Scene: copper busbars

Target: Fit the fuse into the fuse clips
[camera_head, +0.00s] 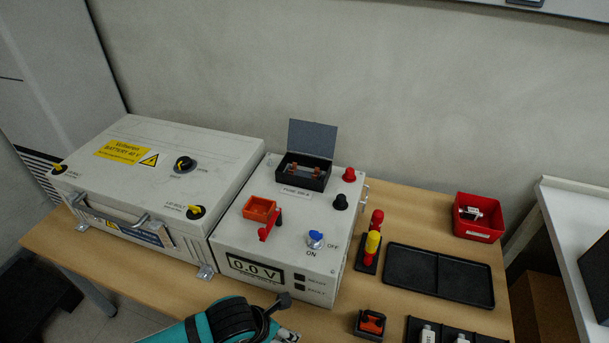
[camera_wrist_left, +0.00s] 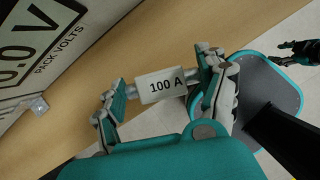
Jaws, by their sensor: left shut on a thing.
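In the left wrist view a white fuse (camera_wrist_left: 150,88) marked "100 A" is held end to end between the two fingers of my left gripper (camera_wrist_left: 163,92), above the wooden table. In the head view my left arm (camera_head: 225,322) comes in at the bottom edge; its fingers and the fuse are not visible there. The black fuse holder (camera_head: 305,182) is on the right-hand box, with its grey lid standing open and copper-coloured clips (camera_head: 292,167) inside. My right gripper (camera_wrist_left: 297,50) appears small at the right of the wrist view, apart from the fuse; its jaw opening is unclear.
The tester box (camera_head: 290,250) has an orange tray, red lever, blue knob and two terminals near the holder. The battery box (camera_head: 170,160) is at left. A red bin (camera_head: 480,232), empty black tray (camera_head: 438,275) and white fuses (camera_head: 428,333) are at right. A red-yellow tool (camera_head: 372,243) stands nearby.

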